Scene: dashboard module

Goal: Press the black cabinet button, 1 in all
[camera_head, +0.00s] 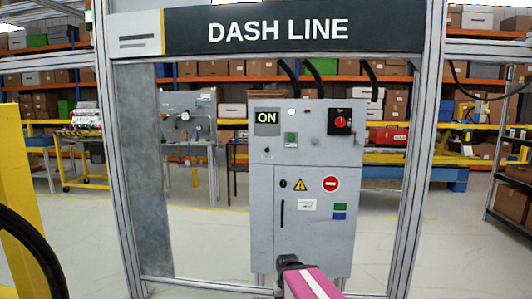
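A grey control cabinet (262,215) stands upright behind the metal frame, in the middle of the view. Its upper panel has a lit "ON" display (267,117), a green button (290,138) and a red rotary switch (340,121) on a black plate. A small dark round fitting (267,150) sits below the display, and another (283,184) is on the lower door. Both are too small to tell which is the black button. My gripper (288,262), black at the end of a pink link, is low in front of the cabinet door. Its fingers cannot be made out.
A metal frame post stands at each side, the left one (112,180) and the right one (415,170). A "DASH LINE" sign (278,30) spans the top. A yellow post (25,200) is at the far left. The floor (200,245) before the cabinet is clear.

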